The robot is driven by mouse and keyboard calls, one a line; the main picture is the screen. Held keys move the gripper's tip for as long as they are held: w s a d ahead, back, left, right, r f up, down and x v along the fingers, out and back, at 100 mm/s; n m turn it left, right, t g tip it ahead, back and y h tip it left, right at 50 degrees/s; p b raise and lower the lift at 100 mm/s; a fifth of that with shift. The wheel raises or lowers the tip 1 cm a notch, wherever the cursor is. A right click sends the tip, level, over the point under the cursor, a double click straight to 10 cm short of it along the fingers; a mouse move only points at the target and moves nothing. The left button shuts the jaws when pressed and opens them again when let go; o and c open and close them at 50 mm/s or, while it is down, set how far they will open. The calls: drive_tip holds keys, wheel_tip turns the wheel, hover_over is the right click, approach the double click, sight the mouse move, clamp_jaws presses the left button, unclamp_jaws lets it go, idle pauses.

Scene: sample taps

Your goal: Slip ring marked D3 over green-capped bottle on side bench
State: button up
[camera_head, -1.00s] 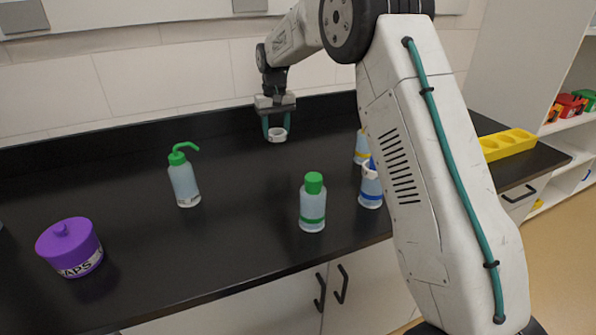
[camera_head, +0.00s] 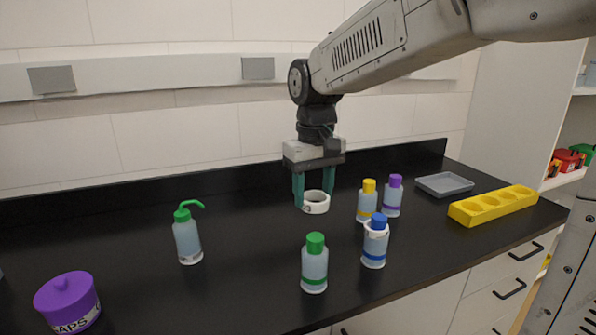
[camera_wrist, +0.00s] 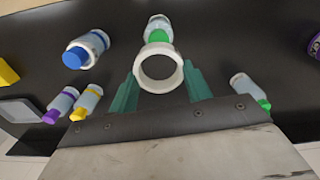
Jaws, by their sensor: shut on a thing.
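My gripper (camera_head: 313,198) is shut on a white ring (camera_head: 317,208), held above the black bench (camera_head: 250,290). The ring has a small dark mark that I cannot read. In the wrist view the ring (camera_wrist: 176,78) sits between the teal fingers of my gripper (camera_wrist: 161,88), its opening showing dark bench. The green-capped bottle (camera_head: 314,267), with a green band, stands upright in front of the gripper, apart from the ring. In the wrist view this bottle (camera_wrist: 157,24) shows just beyond the ring, which partly overlaps its green cap.
A blue-capped bottle (camera_head: 374,250) wears a white ring. Yellow-capped (camera_head: 366,205) and purple-capped (camera_head: 392,200) bottles stand behind it. A green-spouted wash bottle (camera_head: 187,240) and purple jar (camera_head: 68,302) are left. A yellow holed rack (camera_head: 470,212) and grey tray (camera_head: 444,185) are right.

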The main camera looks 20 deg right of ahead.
sight(314, 235)
drive_tip(key=shift+s+f, duration=0.4)
drive_tip(key=shift+f, duration=3.7)
drive_tip(key=o, duration=1)
drive_tip(key=shift+r, duration=3)
